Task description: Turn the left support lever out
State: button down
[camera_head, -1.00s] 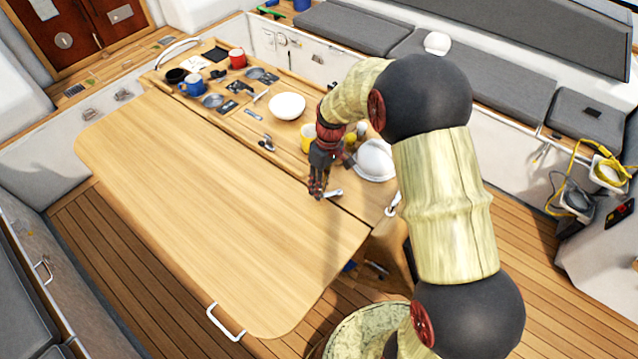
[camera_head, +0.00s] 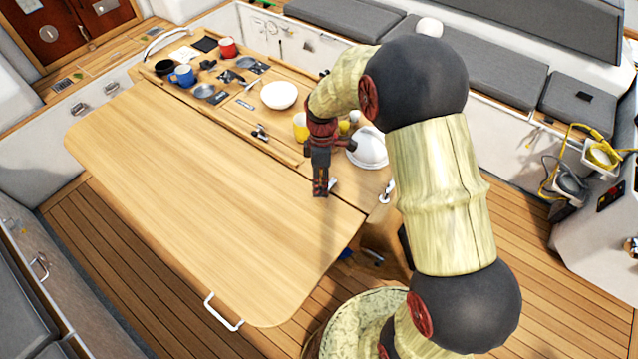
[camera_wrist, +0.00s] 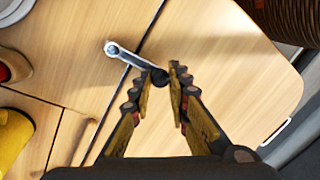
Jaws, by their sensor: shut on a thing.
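A silver support lever (camera_wrist: 134,60) with a round pivot and a dark knob at its free end shows in the wrist view. Its pivot is on the wooden centre section, and its arm crosses the seam so that the knob end lies over the table leaf (camera_head: 200,200). My gripper (camera_wrist: 165,78) is shut on the knob end. In the head view my gripper (camera_head: 320,192) points down at the seam and hides most of this lever (camera_head: 333,184). The frames do not show the leaf's underside.
A white bowl (camera_head: 279,95), a blue mug (camera_head: 183,76) and a red mug (camera_head: 228,47) stand farther back. The leaf's top is clear.

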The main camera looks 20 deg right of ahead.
dwell(0.4)
jog(key=c, duration=1.7)
grip_release()
jog(key=r, duration=0.4)
jog(key=w+r, duration=0.1)
jog(key=r, duration=0.3)
jog(key=w+d+r, duration=0.1)
jog(key=r, duration=0.2)
jog(key=shift+r, duration=0.4)
